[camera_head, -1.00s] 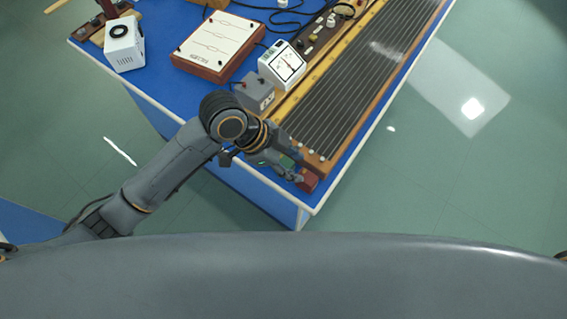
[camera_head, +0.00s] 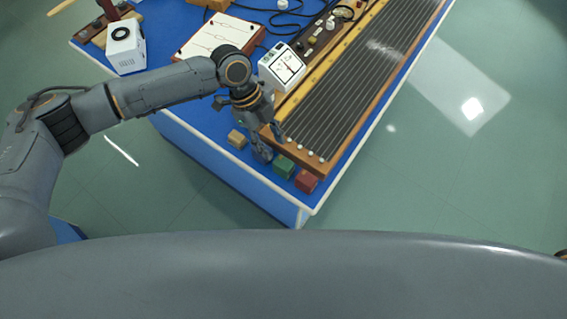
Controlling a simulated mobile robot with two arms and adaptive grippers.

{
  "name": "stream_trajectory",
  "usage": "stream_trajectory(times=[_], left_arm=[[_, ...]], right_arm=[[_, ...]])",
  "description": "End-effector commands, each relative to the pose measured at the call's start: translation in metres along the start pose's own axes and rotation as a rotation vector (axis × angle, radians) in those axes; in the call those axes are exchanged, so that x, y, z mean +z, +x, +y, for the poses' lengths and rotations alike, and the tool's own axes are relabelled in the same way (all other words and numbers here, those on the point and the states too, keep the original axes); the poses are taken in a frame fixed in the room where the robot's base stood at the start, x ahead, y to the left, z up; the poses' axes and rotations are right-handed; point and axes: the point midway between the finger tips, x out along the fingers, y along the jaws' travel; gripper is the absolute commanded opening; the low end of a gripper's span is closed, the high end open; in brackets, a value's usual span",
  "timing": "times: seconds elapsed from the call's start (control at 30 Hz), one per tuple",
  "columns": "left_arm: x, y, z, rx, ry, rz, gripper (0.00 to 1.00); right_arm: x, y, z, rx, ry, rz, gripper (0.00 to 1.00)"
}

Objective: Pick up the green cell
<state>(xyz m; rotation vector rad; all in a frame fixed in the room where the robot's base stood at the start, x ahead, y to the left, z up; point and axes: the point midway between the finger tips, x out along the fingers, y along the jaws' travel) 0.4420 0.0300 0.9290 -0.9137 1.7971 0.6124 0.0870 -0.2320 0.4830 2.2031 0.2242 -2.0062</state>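The green cell (camera_head: 284,166) is a small block standing on the blue bench top near its front corner, beside a red cell (camera_head: 307,181). My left gripper (camera_head: 269,147) is just to the left of the green cell and apart from it. Its fingers look spread, with a bluish block-like shape at the lower finger that is partly hidden; I cannot tell whether it is a cell. My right gripper is not in view.
A tan block (camera_head: 237,139) sits left of the gripper. A long wooden board with parallel wires (camera_head: 350,95) runs just behind the cells. A white meter (camera_head: 281,67) and a white-topped board (camera_head: 217,38) stand farther back. The bench edge is close in front.

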Motion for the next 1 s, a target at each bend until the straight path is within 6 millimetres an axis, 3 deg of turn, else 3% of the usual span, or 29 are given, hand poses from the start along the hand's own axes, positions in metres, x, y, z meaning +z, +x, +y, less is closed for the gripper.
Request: stream_trajectory(times=[0.27, 0.43, 0.6, 0.87, 1.0], left_arm=[[-0.002, 0.022, 0.0, 0.001, 0.0, 0.0, 0.4], [-0.006, 0.045, -0.001, 0.002, 0.0, -0.001, 0.4], [-0.004, 0.067, -0.002, 0.0, -0.001, -0.001, 0.4], [-0.003, 0.071, -0.002, -0.002, -0.001, -0.001, 0.4], [-0.003, 0.07, -0.002, -0.002, -0.001, -0.001, 0.13]], right_arm=[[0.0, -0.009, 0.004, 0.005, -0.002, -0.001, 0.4], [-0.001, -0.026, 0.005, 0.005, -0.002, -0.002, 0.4], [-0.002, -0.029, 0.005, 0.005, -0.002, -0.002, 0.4], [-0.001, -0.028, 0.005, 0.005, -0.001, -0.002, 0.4], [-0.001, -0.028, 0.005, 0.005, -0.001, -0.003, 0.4]])
